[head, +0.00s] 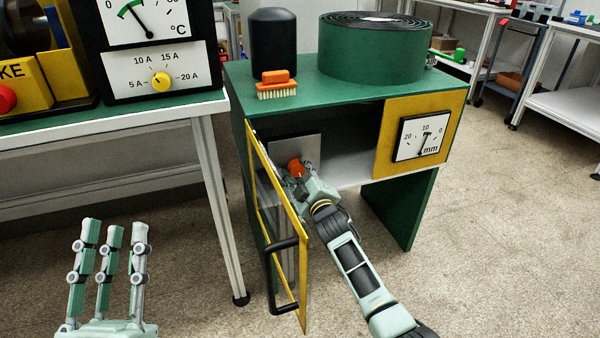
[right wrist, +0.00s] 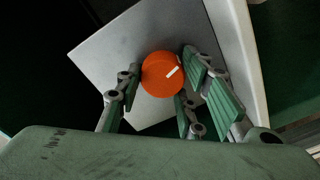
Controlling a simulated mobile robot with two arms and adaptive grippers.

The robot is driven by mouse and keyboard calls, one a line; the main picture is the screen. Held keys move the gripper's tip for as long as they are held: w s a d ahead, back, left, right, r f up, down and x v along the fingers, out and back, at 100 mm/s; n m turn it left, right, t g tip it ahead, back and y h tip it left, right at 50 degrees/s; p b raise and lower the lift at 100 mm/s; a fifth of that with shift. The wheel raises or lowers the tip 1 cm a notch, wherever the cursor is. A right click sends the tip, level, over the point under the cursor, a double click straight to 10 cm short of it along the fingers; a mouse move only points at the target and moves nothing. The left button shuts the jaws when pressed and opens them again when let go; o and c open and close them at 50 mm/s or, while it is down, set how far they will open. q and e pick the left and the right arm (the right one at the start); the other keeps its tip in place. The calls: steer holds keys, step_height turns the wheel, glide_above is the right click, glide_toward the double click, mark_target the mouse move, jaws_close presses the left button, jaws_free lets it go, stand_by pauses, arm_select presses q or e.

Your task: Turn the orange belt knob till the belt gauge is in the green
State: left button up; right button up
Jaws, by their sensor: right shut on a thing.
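The orange belt knob (head: 297,168) sits on a grey plate inside the green cabinet, behind the open yellow-framed door. In the right wrist view the knob (right wrist: 163,74) shows a white mark pointing up and right. My right gripper (head: 301,172) is shut on the knob, with fingers on both sides of it (right wrist: 160,84). The belt gauge (head: 423,136) is a white mm dial on the yellow panel right of the opening. Its needle points up, close to 10 and a small green band; the exact reading is too small to tell. My left gripper (head: 112,240) is open and empty at lower left.
The yellow-framed door (head: 262,170) with a black handle (head: 272,275) stands open just left of my right arm. An orange brush (head: 277,85), black cylinder (head: 273,45) and green belt roll (head: 372,55) stand on the cabinet. A white bench (head: 213,165) is at left.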

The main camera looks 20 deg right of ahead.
steer(key=o, duration=0.9)
steer(key=shift+w+d+r, duration=0.1)
steer(key=shift+r, duration=0.3)
steer(key=shift+o, duration=0.7)
steer(key=shift+f, duration=0.25)
steer(key=shift+s, duration=0.2)
steer(key=s, duration=1.1)
steer(key=shift+s+d, duration=0.15)
steer(key=shift+s, duration=0.2)
